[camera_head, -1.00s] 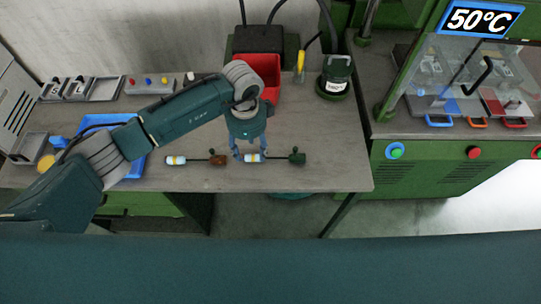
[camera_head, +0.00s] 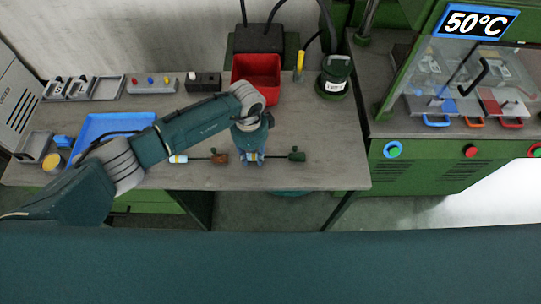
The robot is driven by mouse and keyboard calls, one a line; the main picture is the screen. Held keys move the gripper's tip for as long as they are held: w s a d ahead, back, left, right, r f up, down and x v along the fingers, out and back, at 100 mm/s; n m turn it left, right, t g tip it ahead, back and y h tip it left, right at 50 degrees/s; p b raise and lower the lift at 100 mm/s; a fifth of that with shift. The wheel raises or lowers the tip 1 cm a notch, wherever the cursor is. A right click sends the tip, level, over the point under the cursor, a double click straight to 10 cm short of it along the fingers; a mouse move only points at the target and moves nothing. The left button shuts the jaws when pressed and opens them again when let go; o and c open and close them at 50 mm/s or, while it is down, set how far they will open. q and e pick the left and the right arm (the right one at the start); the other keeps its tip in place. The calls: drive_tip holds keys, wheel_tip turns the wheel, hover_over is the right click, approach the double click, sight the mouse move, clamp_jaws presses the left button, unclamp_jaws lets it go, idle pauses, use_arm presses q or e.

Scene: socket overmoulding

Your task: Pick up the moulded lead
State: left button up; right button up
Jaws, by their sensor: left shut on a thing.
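A lead with a dark green moulded end (camera_head: 297,156) and a thin dark stem lies near the front edge of the workbench. My left gripper (camera_head: 250,160) points down over its pale body and is shut on it. The fingers hide most of that body. I cannot see clear space under the lead. A second lead with a brown moulded end (camera_head: 220,158) lies just left of the gripper, apart from it. My right gripper is not in view.
A red bin (camera_head: 257,70) and a dark green pot-like device (camera_head: 335,75) stand behind the gripper. A green machine (camera_head: 440,160) marked 50°C stands at right. The bench right of the leads is clear.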

use_arm(q)
drive_tip(key=shift+r, duration=0.15)
wheel_tip(320, 180, up, 20)
drive_tip(key=b, duration=0.5)
drive_tip(key=o, duration=0.3)
drive_tip(key=shift+c, duration=1.3)
